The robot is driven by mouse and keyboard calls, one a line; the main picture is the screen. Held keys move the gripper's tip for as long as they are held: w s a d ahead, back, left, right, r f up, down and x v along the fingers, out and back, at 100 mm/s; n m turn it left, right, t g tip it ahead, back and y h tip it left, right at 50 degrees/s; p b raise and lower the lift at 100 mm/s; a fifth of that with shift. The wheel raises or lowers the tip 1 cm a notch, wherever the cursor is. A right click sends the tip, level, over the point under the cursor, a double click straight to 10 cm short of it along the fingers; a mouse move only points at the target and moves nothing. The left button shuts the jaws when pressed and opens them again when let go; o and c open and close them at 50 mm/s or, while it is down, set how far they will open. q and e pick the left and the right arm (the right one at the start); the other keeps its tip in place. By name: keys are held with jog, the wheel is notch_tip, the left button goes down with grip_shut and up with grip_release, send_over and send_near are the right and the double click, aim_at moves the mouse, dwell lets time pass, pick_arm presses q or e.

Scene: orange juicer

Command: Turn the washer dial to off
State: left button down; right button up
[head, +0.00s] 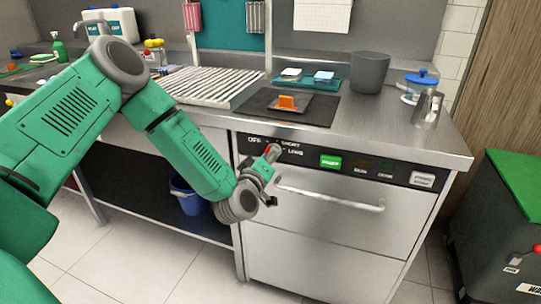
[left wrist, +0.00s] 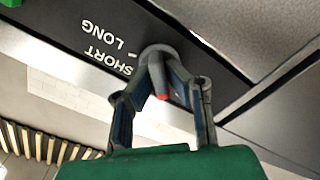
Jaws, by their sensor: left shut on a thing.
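The washer dial (head: 273,151) is a grey knob with a red mark, on the black control panel of the steel washer (head: 325,225). OFF, SHORT and LONG are printed around it. In the left wrist view the dial (left wrist: 157,57) sits beside the upside-down SHORT and LONG labels, its red tip toward my gripper. My left gripper (head: 266,164) is at the dial, with its two fingers (left wrist: 161,78) closed on either side of it. The fingers partly hide the dial, and I cannot tell which setting it points to. My right gripper is out of view.
A green button (head: 330,162) and a white button (head: 423,180) are on the same panel. The washer's bar handle (head: 330,200) juts out just below. A blue bucket (head: 188,197) stands under the counter to the left. A green-topped cabinet (head: 500,215) is at the right.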

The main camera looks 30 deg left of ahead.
pick_arm(q)
jog(key=c, duration=1.7)
grip_release()
jog(key=shift+w+a, duration=0.1)
jog(key=shift+c, duration=0.2)
jog(key=shift+o, duration=0.7)
jog(key=v, duration=1.2)
jog(key=shift+w+f, duration=0.1)
